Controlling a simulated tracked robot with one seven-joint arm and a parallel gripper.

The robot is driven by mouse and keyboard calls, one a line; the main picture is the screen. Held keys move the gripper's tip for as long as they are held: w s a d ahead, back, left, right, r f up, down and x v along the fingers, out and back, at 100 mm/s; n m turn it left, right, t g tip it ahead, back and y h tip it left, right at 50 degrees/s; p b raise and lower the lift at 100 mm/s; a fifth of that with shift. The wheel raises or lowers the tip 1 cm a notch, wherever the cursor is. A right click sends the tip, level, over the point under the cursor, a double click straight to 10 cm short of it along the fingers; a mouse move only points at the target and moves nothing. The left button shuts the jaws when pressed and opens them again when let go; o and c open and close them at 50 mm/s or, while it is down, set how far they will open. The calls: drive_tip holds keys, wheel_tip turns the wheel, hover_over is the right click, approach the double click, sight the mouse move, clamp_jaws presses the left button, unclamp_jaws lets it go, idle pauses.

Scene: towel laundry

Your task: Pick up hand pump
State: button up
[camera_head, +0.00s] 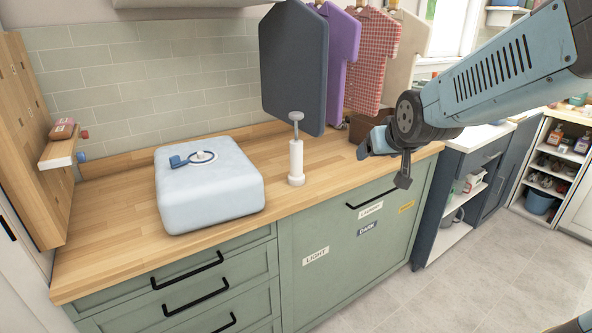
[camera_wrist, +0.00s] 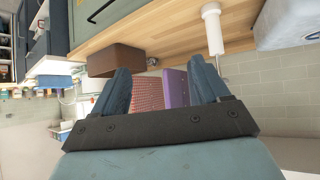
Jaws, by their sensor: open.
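The hand pump (camera_head: 296,160) is a slim white cylinder with a grey rod and a T-shaped handle on top. It stands upright on the wooden counter (camera_head: 120,233), near its front edge. In the wrist view the white pump (camera_wrist: 211,30) shows at the top, right of centre, with the scene turned upside down. My gripper (camera_head: 384,166) is to the right of the pump, over the counter's front edge, apart from it. Its two blue fingers (camera_wrist: 162,75) are spread with nothing held between them.
A pale blue rounded block (camera_head: 205,190) with a blue tag and ring on top sits left of the pump. A brown box (camera_head: 366,125) stands behind my gripper. Counter between pump and gripper is clear.

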drive_tip(key=w+a+f+n+t+y, duration=0.1)
drive_tip(key=w+a+f+t, duration=0.15)
drive_tip(key=w, duration=0.25)
drive_tip(key=w+a+f+t+y, duration=0.1)
drive_tip(key=w+a+f, duration=0.1)
drive_tip(key=w+a, duration=0.25)
drive_tip(key=n+t+y, duration=0.2)
drive_tip(key=t+y, duration=0.1)
drive_tip(key=y, duration=0.1)
approach(297, 153)
drive_tip(key=x, duration=0.8)
drive_tip(key=shift+w+a, duration=0.1)
drive_tip(key=shift+w, duration=0.1)
drive_tip(key=shift+d+x, duration=0.2)
drive_tip(key=shift+x, duration=1.2)
drive_tip(key=shift+d+x, duration=0.15)
drive_tip(key=shift+x, duration=1.25)
drive_tip(key=shift+w, duration=0.15)
clamp_jaws()
drive_tip(key=shift+r, duration=0.1)
